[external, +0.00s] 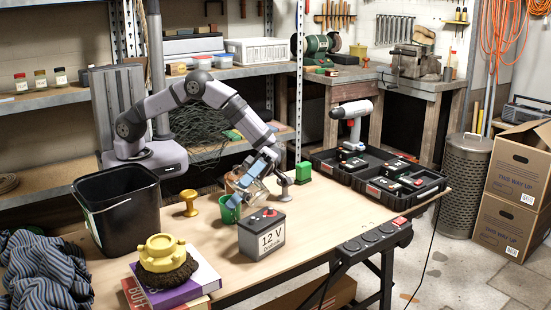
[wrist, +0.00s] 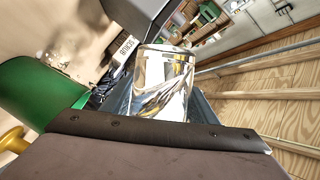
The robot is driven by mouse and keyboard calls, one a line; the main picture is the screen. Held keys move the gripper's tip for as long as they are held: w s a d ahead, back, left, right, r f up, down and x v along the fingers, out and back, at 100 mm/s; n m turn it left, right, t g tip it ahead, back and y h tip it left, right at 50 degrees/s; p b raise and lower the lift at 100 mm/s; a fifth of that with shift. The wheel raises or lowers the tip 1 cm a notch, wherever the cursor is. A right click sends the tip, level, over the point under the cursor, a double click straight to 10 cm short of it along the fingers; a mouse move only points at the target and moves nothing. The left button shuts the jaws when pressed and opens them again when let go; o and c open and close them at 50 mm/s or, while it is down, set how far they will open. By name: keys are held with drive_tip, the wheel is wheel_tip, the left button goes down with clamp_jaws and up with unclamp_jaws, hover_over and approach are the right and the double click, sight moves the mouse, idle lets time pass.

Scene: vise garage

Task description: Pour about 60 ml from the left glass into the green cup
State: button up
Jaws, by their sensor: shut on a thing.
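My gripper (external: 256,184) is shut on a clear glass, which fills the middle of the wrist view (wrist: 162,84). The wrist view is rolled against the room, and in the external view the gripper leans down to the left, so the glass looks tilted. The green cup (external: 229,210) stands on the workbench, just below and left of my gripper. It also shows large at the left edge of the wrist view (wrist: 38,92). I cannot tell the liquid level in the glass, whether any is flowing, or what is inside the cup.
A grey 12 V battery (external: 262,236) stands close in front of the gripper. A yellow knobbed object (external: 189,203) and a black bin (external: 118,205) are to the left. A black tool case (external: 376,178) with a drill lies to the right. Books (external: 185,280) lie at the front.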

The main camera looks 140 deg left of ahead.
drive_tip(key=shift+s+d, duration=0.1)
drive_tip(key=shift+s, duration=0.4)
drive_tip(key=shift+s+d+b, duration=0.1)
drive_tip(key=shift+s+b, duration=0.1)
drive_tip(key=shift+b, duration=0.1)
drive_tip(key=shift+w+m, duration=0.1)
drive_tip(key=shift+m, duration=0.3)
drive_tip(key=shift+r+m+h+b, duration=0.35)
drive_tip(key=shift+m+b, duration=0.15)
drive_tip(key=shift+b, duration=0.3)
idle(0.6)
drive_tip(key=shift+w+r+m+t+b, duration=0.2)
drive_tip(key=shift+m+t+b, duration=0.1)
drive_tip(key=shift+b, duration=0.1)
